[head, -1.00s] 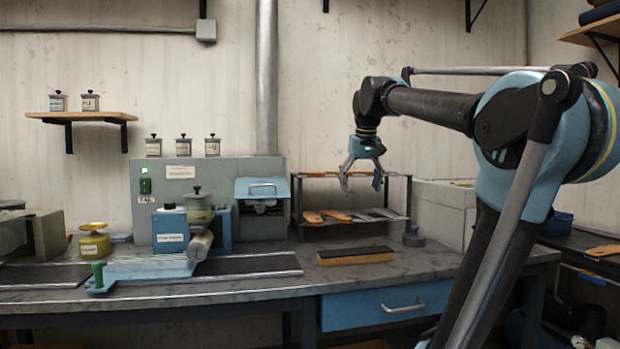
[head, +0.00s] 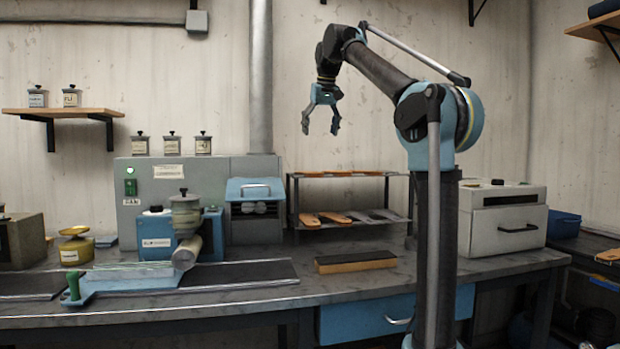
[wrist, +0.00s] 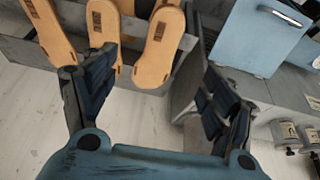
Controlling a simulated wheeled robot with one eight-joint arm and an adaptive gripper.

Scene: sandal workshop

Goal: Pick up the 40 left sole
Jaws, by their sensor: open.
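A two-level rack (head: 289,188) stands on the bench. On its lower level lie two orange soles, one on the left (head: 309,220) and one beside it (head: 335,217), with grey soles (head: 372,216) to their right. More orange soles lie on the upper level (head: 340,174), seen nearly edge-on. The wrist view shows several tan soles (wrist: 159,46) side by side with dark labels too small to read, so I cannot tell which is the 40 left. My gripper (head: 320,128) is open and empty, raised above the rack. Its spread fingers (wrist: 158,75) show below the soles in the wrist view.
An orange block with a dark top (head: 356,262) lies before the rack. A grey machine with a blue flap (head: 255,190) stands left of the rack, and a white box with a handle (head: 503,225) to the right. Jars (head: 171,144) stand on the machine.

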